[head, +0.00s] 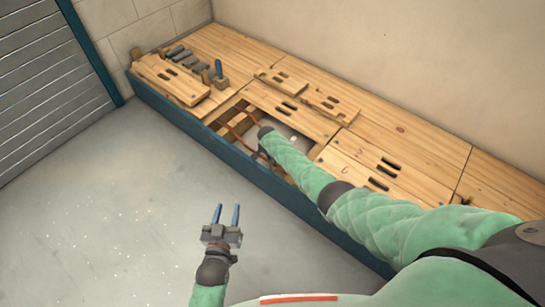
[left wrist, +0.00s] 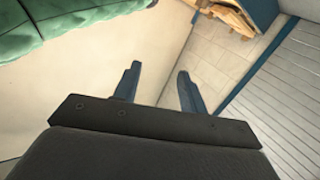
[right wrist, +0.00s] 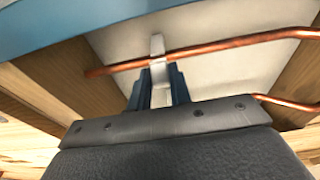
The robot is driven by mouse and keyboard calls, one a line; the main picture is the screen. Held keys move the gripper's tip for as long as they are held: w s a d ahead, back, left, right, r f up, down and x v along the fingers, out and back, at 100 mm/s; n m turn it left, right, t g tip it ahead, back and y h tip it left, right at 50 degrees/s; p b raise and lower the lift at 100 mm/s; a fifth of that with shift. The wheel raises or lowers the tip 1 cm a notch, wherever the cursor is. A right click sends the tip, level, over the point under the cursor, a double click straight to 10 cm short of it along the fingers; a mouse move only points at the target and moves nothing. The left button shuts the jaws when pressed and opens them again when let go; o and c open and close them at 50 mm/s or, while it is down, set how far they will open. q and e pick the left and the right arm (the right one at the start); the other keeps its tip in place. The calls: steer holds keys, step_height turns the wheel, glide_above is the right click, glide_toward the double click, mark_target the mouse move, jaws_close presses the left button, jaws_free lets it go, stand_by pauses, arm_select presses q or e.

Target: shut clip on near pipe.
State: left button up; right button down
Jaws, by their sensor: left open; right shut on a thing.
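In the right wrist view a copper pipe (right wrist: 215,48) runs across the opening, on the side close to the blue front board. A pale metal clip (right wrist: 158,48) reaches across this pipe. My right gripper (right wrist: 160,82) is shut on the clip, its blue fingers on both sides of it. I cannot tell whether the clip is fully closed around the pipe. In the head view my right arm hides the clip and most of the right gripper. My left gripper (head: 227,210) is open and empty over the floor; its two fingers also show apart in the left wrist view (left wrist: 159,75).
A second copper pipe (right wrist: 285,103) lies deeper in the opening. The blue front board (head: 178,118) edges the wooden bench (head: 410,130). Slotted boards lie around the opening. A blue-handled tool (head: 219,69) and grey blocks (head: 180,54) are at the far left.

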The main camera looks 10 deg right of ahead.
arm_select(q)
steer(key=s+f+g, duration=0.3)
steer(key=f, duration=0.5)
steer(key=shift+f+y+p, duration=0.2)
steer(key=shift+y+p, duration=0.1)
arm_select(e)
steer(key=shift+s+a+f+h, duration=0.2)
steer(key=shift+s+a+h, duration=0.05)
steer(key=shift+h, duration=0.05)
arm_select(q)
steer(key=shift+a, duration=0.1)
arm_select(e)
steer(key=c, duration=1.3)
jaws_free()
arm_select(q)
steer(key=shift+s, duration=0.1)
arm_select(e)
steer(key=shift+w+r, duration=0.1)
steer(key=shift+r, duration=0.3)
arm_select(q)
steer(key=s+a+f+g+y+p, duration=0.1)
steer(key=s+f+g+p, duration=0.1)
steer(key=s+f+g, duration=0.4)
steer(key=shift+s+a+f+p, duration=0.2)
steer(key=shift+s+f+p, duration=0.1)
steer(key=shift+s+f, duration=2.75)
arm_select(e)
steer(key=shift+v, duration=3.55)
